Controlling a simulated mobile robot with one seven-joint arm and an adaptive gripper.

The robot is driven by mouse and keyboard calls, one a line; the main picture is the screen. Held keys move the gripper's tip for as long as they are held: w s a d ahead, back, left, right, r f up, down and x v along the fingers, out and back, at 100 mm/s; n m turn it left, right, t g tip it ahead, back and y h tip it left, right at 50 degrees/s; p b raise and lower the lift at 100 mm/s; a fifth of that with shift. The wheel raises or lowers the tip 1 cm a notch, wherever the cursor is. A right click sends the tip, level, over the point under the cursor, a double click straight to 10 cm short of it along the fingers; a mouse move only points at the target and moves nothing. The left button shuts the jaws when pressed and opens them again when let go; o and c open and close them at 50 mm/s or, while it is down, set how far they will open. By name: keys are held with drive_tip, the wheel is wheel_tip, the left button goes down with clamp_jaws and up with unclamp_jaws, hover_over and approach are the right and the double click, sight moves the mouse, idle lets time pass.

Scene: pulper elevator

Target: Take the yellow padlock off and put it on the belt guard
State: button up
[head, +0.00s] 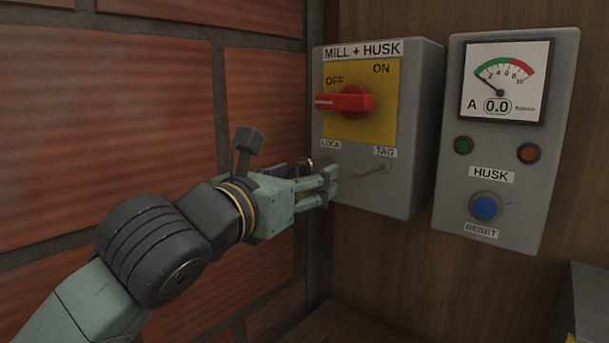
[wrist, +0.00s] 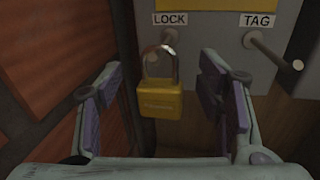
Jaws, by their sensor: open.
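The yellow padlock (wrist: 160,98) hangs by its silver shackle from the peg under the LOCK label, in the wrist view. Its shackle (head: 304,165) shows a little in the head view, and my gripper hides most of the rest. My gripper (wrist: 163,98) is open, with one finger on each side of the padlock and visible gaps between. In the head view my gripper (head: 331,184) is just below the LOCK label, at the front of the MILL + HUSK box (head: 420,120). I cannot identify the belt guard in these views.
The TAG peg (head: 372,170) sticks out just right of the LOCK peg and is bare. A red switch handle (head: 345,101) points to OFF above. A HUSK meter box (head: 508,130) is at right, a brick wall (head: 110,100) at left. A grey object (head: 590,300) shows at lower right.

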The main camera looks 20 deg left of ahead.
drive_tip(key=shift+w+d, duration=0.15)
drive_tip(key=shift+w, duration=0.6)
drive_tip(key=shift+c, duration=0.5)
drive_tip(key=c, duration=1.3)
drive_tip(key=shift+o, duration=0.2)
